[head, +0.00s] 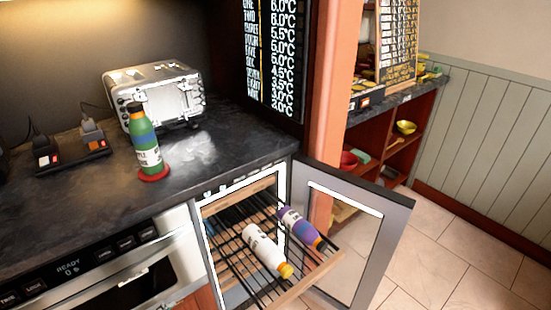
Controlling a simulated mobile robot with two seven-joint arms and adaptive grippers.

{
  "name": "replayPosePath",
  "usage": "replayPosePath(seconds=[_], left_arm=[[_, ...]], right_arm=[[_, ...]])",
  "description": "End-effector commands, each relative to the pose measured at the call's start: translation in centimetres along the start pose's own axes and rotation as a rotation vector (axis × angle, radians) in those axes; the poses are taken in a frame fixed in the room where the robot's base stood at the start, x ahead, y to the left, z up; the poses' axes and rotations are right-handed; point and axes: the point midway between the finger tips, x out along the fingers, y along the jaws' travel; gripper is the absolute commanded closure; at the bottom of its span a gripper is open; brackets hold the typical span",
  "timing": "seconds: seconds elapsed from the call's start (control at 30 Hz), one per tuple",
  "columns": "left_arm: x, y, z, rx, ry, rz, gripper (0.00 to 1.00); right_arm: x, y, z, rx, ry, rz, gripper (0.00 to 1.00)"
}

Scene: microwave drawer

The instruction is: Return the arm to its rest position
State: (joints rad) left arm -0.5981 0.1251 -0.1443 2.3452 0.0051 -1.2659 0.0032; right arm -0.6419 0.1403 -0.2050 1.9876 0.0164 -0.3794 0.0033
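Neither my left nor my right gripper shows in the head view, and no arm is in the picture. A green bottle (145,143) with a blue band and dark cap stands upright on a red coaster (154,174) on the dark counter. A cooler with its glass door (333,235) open stands below the counter. Its wire rack (231,254) is pulled out. A white bottle (264,250) with a yellow cap and a purple bottle (299,227) lie on it.
A silver toaster (157,92) stands behind the green bottle. Dark devices (70,151) sit at the counter's left. An appliance with a display (100,275) is at lower left. A shelf unit (400,125) stands right of an orange post (333,75). Tiled floor (470,250) is clear at right.

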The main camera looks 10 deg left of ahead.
Motion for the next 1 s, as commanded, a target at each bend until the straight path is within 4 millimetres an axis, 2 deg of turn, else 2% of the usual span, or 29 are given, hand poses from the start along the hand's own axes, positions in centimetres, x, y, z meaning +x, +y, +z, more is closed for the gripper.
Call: replayPosePath(seconds=[0.17, 0.3, 0.5, 0.7, 1.0], left_arm=[[1.4, 3.3, -1.6, -0.076, 0.106, 0.062, 0.42], [2.5, 6.9, -3.0, -0.179, 0.223, 0.131, 0.42], [2.8, 10.6, -4.2, -0.329, 0.362, 0.204, 0.42], [2.8, 11.8, -4.5, -0.395, 0.416, 0.228, 0.42], [2.8, 11.8, -4.5, -0.399, 0.42, 0.229, 0.42]], right_arm=[[-0.2, -0.1, -0.3, 0.003, 0.001, -0.003, 0.44], [-0.4, -0.1, -1.1, 0.008, 0.01, -0.004, 0.44], [-0.7, -0.2, -1.5, 0.014, 0.012, -0.007, 0.44], [-0.8, -0.3, -1.0, 0.016, 0.002, -0.01, 0.44], [-0.8, -0.4, -0.7, 0.017, -0.005, -0.011, 0.44]])
